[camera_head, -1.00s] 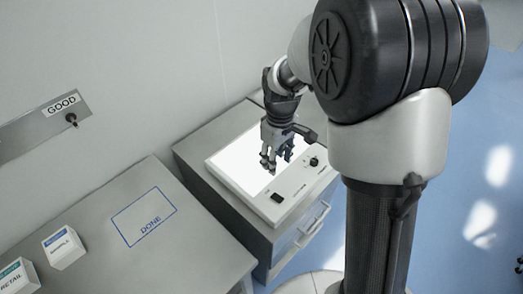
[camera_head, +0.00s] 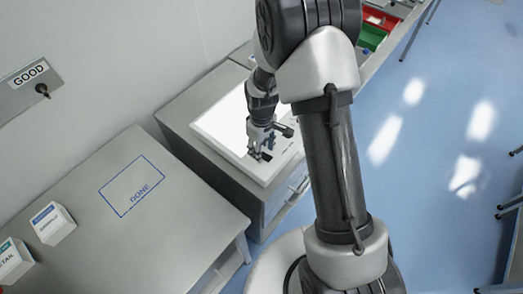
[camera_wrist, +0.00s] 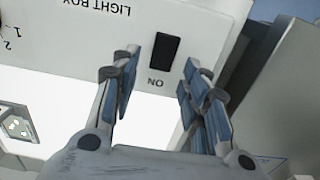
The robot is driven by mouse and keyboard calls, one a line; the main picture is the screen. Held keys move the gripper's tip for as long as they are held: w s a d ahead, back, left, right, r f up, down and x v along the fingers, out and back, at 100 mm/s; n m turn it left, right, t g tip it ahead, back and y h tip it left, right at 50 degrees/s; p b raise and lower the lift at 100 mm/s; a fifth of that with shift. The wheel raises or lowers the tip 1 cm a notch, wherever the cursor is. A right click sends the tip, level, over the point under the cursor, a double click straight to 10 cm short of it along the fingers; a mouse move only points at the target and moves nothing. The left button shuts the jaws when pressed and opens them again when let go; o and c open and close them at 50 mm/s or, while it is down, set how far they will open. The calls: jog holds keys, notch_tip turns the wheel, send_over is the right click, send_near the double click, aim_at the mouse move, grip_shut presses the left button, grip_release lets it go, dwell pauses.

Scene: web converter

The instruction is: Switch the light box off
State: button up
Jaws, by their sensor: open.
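The light box (camera_head: 213,118) stands on a grey cabinet, and its panel glows white. In the wrist view its front strip (camera_wrist: 60,35) carries the upside-down words LIGHT BOX and a black rocker switch (camera_wrist: 163,52) with ON printed beside it. My gripper (camera_wrist: 158,85) is open and empty, with one finger on each side of the switch's near end. I cannot tell whether the fingertips touch the strip. In the head view my gripper (camera_head: 260,150) is over the front strip and hides part of the switch (camera_head: 266,156). The knob is hidden behind my arm.
A grey table (camera_head: 185,215) with a blue DONE outline (camera_head: 132,186) stands left of the cabinet. Two white boxes, one of them here (camera_head: 53,223), are at its left. Red and green bins (camera_head: 370,35) stand at the back right. Blue floor lies open on the right.

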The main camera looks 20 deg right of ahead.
jog(key=shift+f, duration=0.6)
jog(key=shift+c, duration=0.4)
grip_shut()
